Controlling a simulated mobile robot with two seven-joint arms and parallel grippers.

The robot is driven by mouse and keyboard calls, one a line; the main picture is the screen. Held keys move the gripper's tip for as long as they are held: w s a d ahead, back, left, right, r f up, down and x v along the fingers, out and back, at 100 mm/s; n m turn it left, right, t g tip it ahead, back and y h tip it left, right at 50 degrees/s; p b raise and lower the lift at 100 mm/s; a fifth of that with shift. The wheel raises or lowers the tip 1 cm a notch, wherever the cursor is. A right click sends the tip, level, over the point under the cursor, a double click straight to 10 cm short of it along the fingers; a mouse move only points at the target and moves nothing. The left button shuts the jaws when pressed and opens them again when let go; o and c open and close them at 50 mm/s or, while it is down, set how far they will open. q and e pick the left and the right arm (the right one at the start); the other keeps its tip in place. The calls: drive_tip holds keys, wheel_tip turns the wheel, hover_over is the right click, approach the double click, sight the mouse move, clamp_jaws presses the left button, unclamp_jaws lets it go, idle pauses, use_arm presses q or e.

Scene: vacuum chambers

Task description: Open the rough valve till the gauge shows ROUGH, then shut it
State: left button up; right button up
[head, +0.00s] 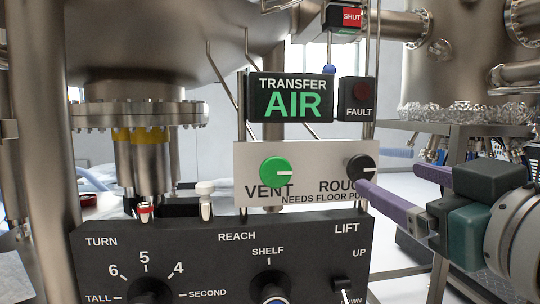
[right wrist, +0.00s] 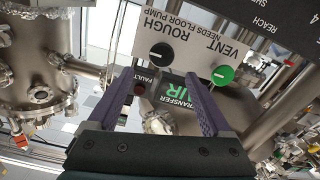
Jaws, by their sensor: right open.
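The rough valve is a black round knob (head: 358,164) on a white panel (head: 255,153), with its white mark pointing right in the head view. It also shows in the right wrist view (right wrist: 161,56), between and beyond my fingertips. My right gripper (head: 390,178) has purple fingers, open and empty, just right of the rough knob; one finger covers part of the ROUGH label. It also shows in the right wrist view (right wrist: 160,74). My left gripper is out of view.
A green VENT knob (head: 276,171) sits left of the rough knob. A FAULT lamp box (head: 357,97) is above, dark red. A black control panel (head: 220,255) with TURN, REACH and LIFT controls stands below. A red SHUT sign (head: 350,17) is at the top.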

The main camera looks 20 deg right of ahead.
sight(363, 167)
drive_tip(key=x, duration=0.8)
drive_tip(key=shift+w+a, duration=0.1)
drive_tip(key=shift+w, duration=0.55)
clamp_jaws()
